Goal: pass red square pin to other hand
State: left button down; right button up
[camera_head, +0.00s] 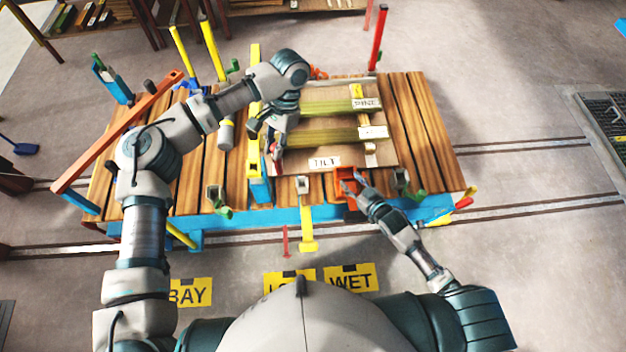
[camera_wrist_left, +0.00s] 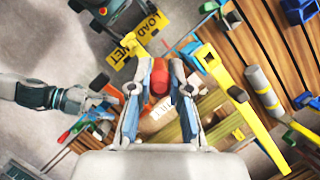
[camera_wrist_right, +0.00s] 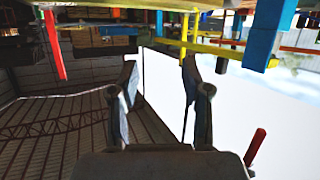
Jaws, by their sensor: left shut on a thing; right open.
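My left gripper (camera_head: 275,148) is over the plank table, fingers pointing down near the boards. In the left wrist view its fingers (camera_wrist_left: 160,90) are shut on a red pin (camera_wrist_left: 160,77) with a rounded-looking visible end. In the head view the gripper mostly hides this pin. My right gripper (camera_head: 354,183) is open and empty beside an orange box-shaped bracket (camera_head: 343,203) at the table's front edge. The right wrist view shows its two fingers (camera_wrist_right: 160,85) apart with nothing between them. The two grippers are well apart.
The plank table (camera_head: 425,130) holds two greenish beams (camera_head: 325,107), a TILT label (camera_head: 324,163) and yellow posts (camera_head: 213,48). A long orange bar (camera_head: 120,130) lies at the left. A red post (camera_head: 378,38) stands at the back. The floor in front is mostly clear.

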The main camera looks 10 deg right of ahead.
jog(key=s+a+r+n+y, duration=0.1)
jog(key=s+a+r+y, duration=0.15)
jog(key=a+r, duration=0.55)
pick_arm(q)
jog(key=shift+d, duration=0.1)
pick_arm(e)
jog(key=n+y, duration=0.3)
jog(key=y, duration=0.2)
send_near(279, 161)
jog(key=shift+g, duration=0.3)
jog(key=x, duration=1.1)
jog(key=shift+w+r, duration=0.1)
jog(key=shift+r, duration=0.05)
jog(key=shift+d, duration=0.1)
jog(key=shift+c, duration=0.5)
grip_shut()
pick_arm(q)
jog(key=c, duration=1)
grip_release()
